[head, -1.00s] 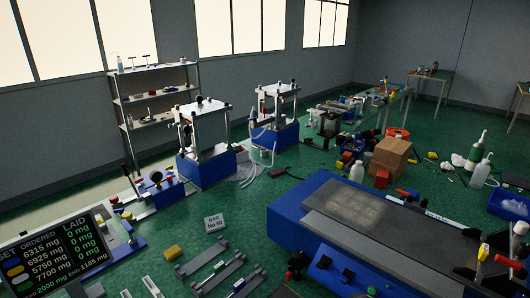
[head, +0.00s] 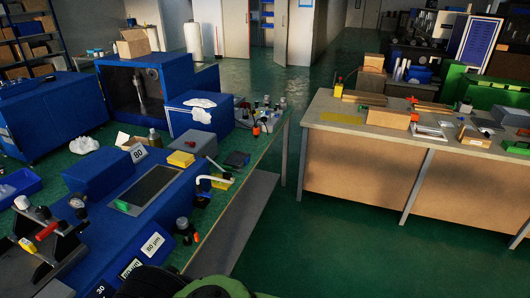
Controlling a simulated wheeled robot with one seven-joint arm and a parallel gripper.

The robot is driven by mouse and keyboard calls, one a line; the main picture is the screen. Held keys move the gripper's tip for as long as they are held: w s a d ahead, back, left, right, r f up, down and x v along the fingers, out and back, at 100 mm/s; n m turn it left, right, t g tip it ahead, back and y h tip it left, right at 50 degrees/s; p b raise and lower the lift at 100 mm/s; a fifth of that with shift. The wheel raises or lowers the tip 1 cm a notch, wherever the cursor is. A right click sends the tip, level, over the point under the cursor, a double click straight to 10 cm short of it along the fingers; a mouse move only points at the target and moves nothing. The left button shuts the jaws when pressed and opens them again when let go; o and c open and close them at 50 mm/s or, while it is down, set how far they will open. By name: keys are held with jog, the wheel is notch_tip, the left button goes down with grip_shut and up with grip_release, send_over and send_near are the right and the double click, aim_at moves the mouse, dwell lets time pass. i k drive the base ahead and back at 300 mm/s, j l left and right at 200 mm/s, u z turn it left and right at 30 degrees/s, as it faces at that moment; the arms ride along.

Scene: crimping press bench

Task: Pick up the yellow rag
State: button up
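Two yellow things could be the rag; I cannot tell which is cloth. A small, thick yellow piece (head: 181,159) lies on the near left bench, beside a grey box. A thin, flat yellow sheet (head: 341,118) lies on the long bench at the right, near its left end. Both lie uncovered. My gripper is not visible in the head view. A dark and green rounded shape at the bottom edge is cut off, and I cannot tell what it is.
The near left bench (head: 245,172) is crowded with bottles, a white-handled tool and blue boxes (head: 98,173). White crumpled cloths (head: 201,104) lie beyond. The right bench (head: 320,112) holds wooden blocks and tools. Open green floor (head: 330,235) runs between the benches.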

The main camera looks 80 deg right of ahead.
aim_at(181, 159)
jog(key=l+z, duration=0.1)
jog(key=z, duration=1.6)
jog(key=u, duration=1.95)
jog(key=z, duration=1.95)
jog(key=i+l+u, duration=0.2)
jog(key=u, duration=0.25)
jog(key=i+l+u, duration=0.1)
jog(key=l+u, duration=1.6)
jog(key=u, duration=0.15)
jog(key=k+l+u, duration=0.15)
jog(key=l+u, duration=0.3)
jog(key=j, duration=0.1)
